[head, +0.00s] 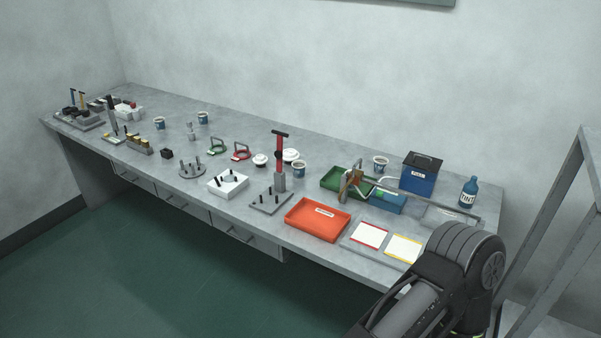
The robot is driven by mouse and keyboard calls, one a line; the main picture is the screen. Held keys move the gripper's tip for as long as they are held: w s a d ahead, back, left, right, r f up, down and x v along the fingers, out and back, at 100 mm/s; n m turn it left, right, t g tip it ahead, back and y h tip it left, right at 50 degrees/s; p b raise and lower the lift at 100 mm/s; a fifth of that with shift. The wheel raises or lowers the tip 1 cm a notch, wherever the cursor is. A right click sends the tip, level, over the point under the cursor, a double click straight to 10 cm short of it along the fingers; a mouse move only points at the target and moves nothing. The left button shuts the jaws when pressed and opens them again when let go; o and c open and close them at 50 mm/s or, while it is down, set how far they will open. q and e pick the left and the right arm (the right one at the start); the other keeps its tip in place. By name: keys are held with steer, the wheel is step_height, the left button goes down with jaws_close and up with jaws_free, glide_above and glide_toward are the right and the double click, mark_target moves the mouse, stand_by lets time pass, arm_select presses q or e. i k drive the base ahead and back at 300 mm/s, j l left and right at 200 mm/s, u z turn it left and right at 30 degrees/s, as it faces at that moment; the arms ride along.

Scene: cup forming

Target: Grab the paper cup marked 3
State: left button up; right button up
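Several white paper cups with dark blue bands stand upright on the grey workbench. One cup (160,123) and another cup (203,118) are toward the far left end. A third cup (299,170) stands at the middle, just right of a red-handled upright tool. Another cup (380,164) is at the back right, left of the blue box. The marks on the cups are too small to read, so I cannot tell which is marked 3. A dark arm link of mine shows at the bottom right. Neither of my grippers is in view.
The workbench (150,95) runs along the wall. An orange tray (317,219), green tray (345,180), blue box (419,178), blue bottle (468,192) and red-handled tool (280,160) crowd its right half. A metal frame (545,230) stands at right. Green floor in front is clear.

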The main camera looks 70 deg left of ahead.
mark_target(299, 170)
steer(key=j+u, duration=0.15)
steer(key=u, duration=0.25)
steer(key=j+u, duration=0.15)
steer(key=u, duration=0.2)
steer(key=j+u, duration=0.15)
steer(key=u, duration=0.25)
steer(key=i+j+u, duration=0.15)
steer(key=j, duration=0.3)
steer(key=i+j+u, duration=0.15)
steer(key=j, duration=0.3)
steer(key=i+j+u, duration=0.15)
steer(key=j, duration=0.25)
steer(key=i+j+u, duration=0.15)
steer(key=i+j, duration=0.15)
steer(key=j+z, duration=0.2)
steer(key=z, duration=0.65)
steer(key=k+j+z, duration=0.15)
steer(key=j+z, duration=0.25)
steer(key=k+j+z, duration=0.2)
steer(key=j+z, duration=0.2)
steer(key=k+j+z, duration=0.25)
steer(key=j+z, duration=0.15)
steer(key=k+j+z, duration=0.1)
steer(key=k+j, duration=0.4)
steer(key=k+j+z, duration=0.1)
steer(key=k+j, duration=0.4)
steer(key=k, duration=0.15)
steer(key=k+j+z, duration=0.1)
steer(key=k+j, duration=0.3)
steer(key=k, duration=0.15)
